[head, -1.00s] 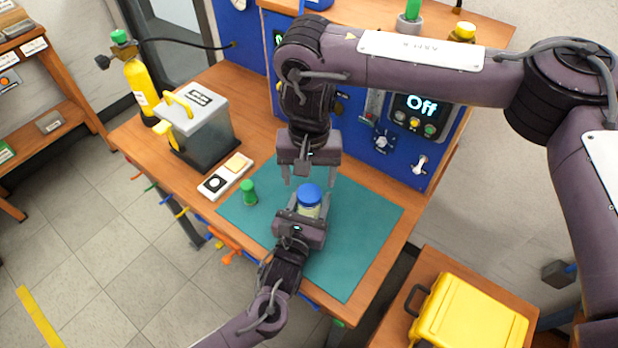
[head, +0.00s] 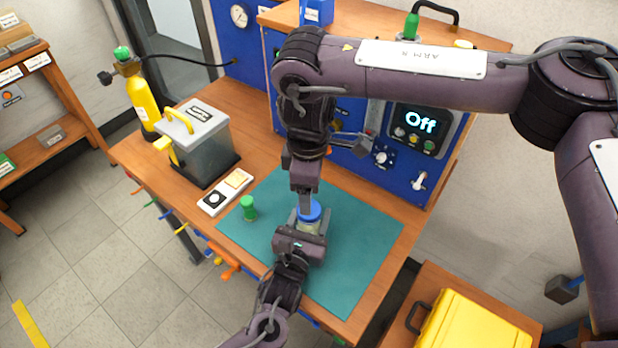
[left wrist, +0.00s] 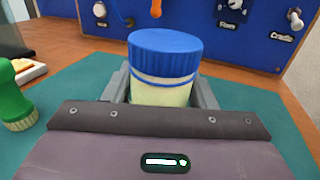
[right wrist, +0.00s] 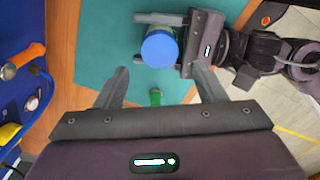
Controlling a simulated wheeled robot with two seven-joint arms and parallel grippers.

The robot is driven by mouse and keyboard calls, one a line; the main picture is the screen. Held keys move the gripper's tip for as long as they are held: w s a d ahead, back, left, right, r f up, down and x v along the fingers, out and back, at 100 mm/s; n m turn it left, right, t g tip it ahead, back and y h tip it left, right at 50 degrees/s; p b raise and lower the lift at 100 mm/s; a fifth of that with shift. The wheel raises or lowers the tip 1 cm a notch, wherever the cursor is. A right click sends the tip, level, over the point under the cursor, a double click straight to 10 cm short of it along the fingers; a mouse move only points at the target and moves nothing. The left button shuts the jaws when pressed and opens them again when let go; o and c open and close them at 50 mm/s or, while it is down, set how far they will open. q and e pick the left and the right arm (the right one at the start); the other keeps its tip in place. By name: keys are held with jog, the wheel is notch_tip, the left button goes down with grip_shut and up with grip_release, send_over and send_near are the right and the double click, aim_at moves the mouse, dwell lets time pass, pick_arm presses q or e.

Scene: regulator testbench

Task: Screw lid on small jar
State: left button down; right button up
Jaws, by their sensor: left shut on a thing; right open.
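The small jar (left wrist: 160,95) is cream-yellow and stands upright over the teal mat. Its ribbed blue lid (left wrist: 166,52) sits level on top; I cannot tell how tightly. My left gripper (head: 309,226) is shut around the jar's sides below the lid. In the right wrist view the round lid (right wrist: 159,48) hides most of the jar. My right gripper (right wrist: 160,75) is open and empty, pointing down close above the lid. In the head view it is edge-on (head: 306,206), partly covering the lid (head: 316,211).
The teal mat (head: 358,235) is clear at right. A green knobbed piece (head: 249,208) stands on its left. A two-pad tray (head: 225,192) and a lidded box (head: 198,145) lie farther left. The blue panel (head: 400,165) rises behind.

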aim_at(309, 222)
jog(key=n, duration=0.7)
jog(key=shift+r, duration=0.3)
jog(key=n, duration=0.7)
jog(key=shift+r, duration=0.25)
jog(key=n, duration=0.6)
jog(key=shift+r, duration=0.25)
jog(key=n, duration=0.6)
jog(key=shift+d+r, duration=0.1)
jog(key=shift+r, duration=0.1)
jog(key=shift+f, duration=4)
